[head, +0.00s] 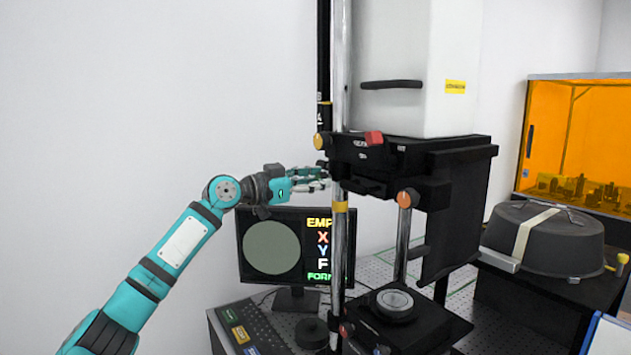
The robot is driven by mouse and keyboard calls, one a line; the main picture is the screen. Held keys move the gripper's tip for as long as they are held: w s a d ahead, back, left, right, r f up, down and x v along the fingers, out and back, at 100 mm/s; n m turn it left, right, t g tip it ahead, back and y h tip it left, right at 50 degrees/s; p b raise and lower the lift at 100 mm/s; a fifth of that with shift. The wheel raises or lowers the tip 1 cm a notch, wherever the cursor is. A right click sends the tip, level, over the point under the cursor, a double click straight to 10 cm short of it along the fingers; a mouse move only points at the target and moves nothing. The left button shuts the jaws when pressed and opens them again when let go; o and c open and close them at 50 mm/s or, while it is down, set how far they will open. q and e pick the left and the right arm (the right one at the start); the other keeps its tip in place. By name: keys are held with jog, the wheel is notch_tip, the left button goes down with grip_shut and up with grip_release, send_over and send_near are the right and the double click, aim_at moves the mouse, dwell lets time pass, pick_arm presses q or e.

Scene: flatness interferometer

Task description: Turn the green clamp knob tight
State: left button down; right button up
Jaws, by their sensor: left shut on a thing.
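My left gripper (322,178) reaches in from the left at the height of the black instrument head (370,165). Its fingers are shut at the left side of the head, close to the chrome column (339,130). The green clamp knob is small here and largely covered by the fingers, so its outline and how far it is turned cannot be made out. My right gripper is not in view.
A yellow knob (318,141), a red knob (374,138) and an orange knob (404,199) sit around the head. A monitor (247,218) stands below my left gripper. A black round cover (545,236) sits at right. The left wall side is clear.

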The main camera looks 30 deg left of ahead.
pick_arm(q)
jog(key=shift+n, duration=1.4)
jog(key=n+p, duration=0.1)
jog(key=n, duration=0.4)
jog(key=shift+r, duration=0.15)
jog(key=n+p, duration=0.2)
jog(key=n, duration=0.2)
jog(key=shift+n, duration=0.4)
jog(key=shift+n+p, duration=0.95)
jog(key=shift+n, duration=1.25)
jog(key=c, duration=1)
grip_release()
